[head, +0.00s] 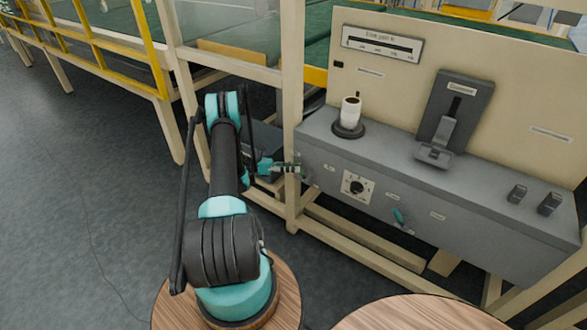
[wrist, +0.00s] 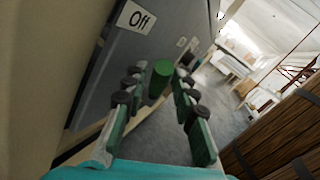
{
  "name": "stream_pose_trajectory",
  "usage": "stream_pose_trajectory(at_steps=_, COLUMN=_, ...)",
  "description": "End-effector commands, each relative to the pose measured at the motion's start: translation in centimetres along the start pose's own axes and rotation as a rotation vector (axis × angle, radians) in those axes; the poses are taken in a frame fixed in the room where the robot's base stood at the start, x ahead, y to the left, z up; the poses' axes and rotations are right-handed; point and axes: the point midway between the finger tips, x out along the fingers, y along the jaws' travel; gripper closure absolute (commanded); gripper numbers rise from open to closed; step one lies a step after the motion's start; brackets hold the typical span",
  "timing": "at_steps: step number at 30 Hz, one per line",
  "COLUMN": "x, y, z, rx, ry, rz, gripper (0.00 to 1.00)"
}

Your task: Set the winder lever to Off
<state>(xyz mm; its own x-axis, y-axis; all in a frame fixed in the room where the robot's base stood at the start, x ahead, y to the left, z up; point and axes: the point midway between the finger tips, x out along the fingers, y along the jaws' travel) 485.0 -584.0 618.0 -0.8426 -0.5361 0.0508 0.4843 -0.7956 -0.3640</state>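My gripper (head: 298,168) is at the left end of the grey console (head: 345,155). In the wrist view its fingers (wrist: 160,82) are spread, with a green cylindrical handle (wrist: 160,76) between the tips. Small gaps seem to show on both sides of the handle; contact cannot be told. In the head view the gripper covers most of this spot, and the handle cannot be made out clearly. I cannot read which lever it is.
The console front carries a rotary dial (head: 357,187) and a teal lever (head: 398,217). A white cup-like part (head: 350,112) and a dark slide control (head: 452,115) are on top. Beige frame posts (head: 293,110) stand close to my gripper. Open floor (head: 80,190) lies left.

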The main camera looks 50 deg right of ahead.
Motion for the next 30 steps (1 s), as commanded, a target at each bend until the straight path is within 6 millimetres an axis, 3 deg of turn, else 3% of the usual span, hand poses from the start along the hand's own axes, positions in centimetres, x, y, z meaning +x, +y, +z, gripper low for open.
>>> stream_pose_trajectory(at_steps=5, x=0.1, y=-0.3, z=0.8, rx=0.0, ry=0.0, rz=0.0, gripper=0.73)
stream_pose_trajectory(at_steps=21, x=0.4, y=-3.2, z=8.3, rx=0.0, ry=0.0, rz=0.0, gripper=0.73)
stream_pose_trajectory(at_steps=30, x=0.4, y=-3.6, z=9.3, rx=0.0, ry=0.0, rz=0.0, gripper=0.73)
